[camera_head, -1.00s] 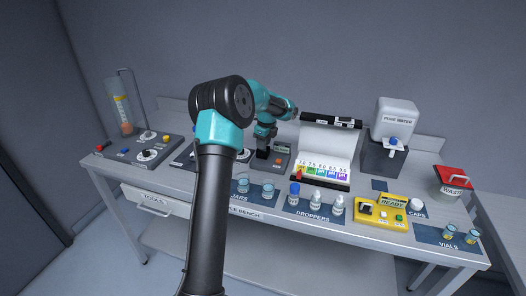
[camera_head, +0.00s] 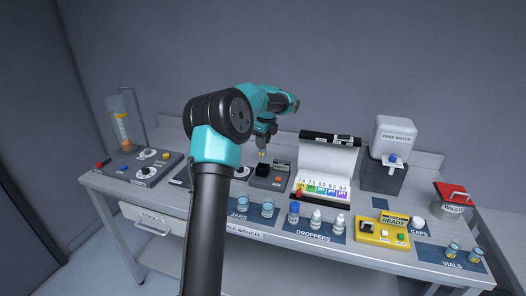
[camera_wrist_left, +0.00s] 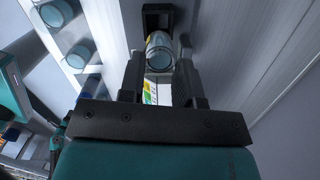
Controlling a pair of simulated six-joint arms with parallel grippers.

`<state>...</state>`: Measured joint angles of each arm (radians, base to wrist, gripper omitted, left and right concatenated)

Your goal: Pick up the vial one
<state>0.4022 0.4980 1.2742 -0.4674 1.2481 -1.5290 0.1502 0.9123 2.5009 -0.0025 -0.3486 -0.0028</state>
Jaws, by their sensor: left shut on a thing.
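My left gripper (camera_head: 262,151) is above the black socket (camera_head: 263,169) of a grey bench device (camera_head: 270,178). It is shut on a small clear glass vial with a yellowish label. The vial (camera_wrist_left: 158,50) shows between the fingers in the left wrist view, with the dark square socket (camera_wrist_left: 158,16) just beyond it. In the head view only a bit of yellow shows at the fingertips. Two more vials, a left one (camera_head: 452,250) and a right one (camera_head: 475,255), stand on the blue VIALS mat (camera_head: 432,252). My right gripper is not in view.
Two jars (camera_head: 267,207) and several dropper bottles (camera_head: 316,218) stand along the front. A colour chart (camera_head: 325,172), water dispenser (camera_head: 393,140), yellow READY device (camera_head: 380,235) and waste bin (camera_head: 450,199) are to the right. A control panel (camera_head: 140,170) is at left.

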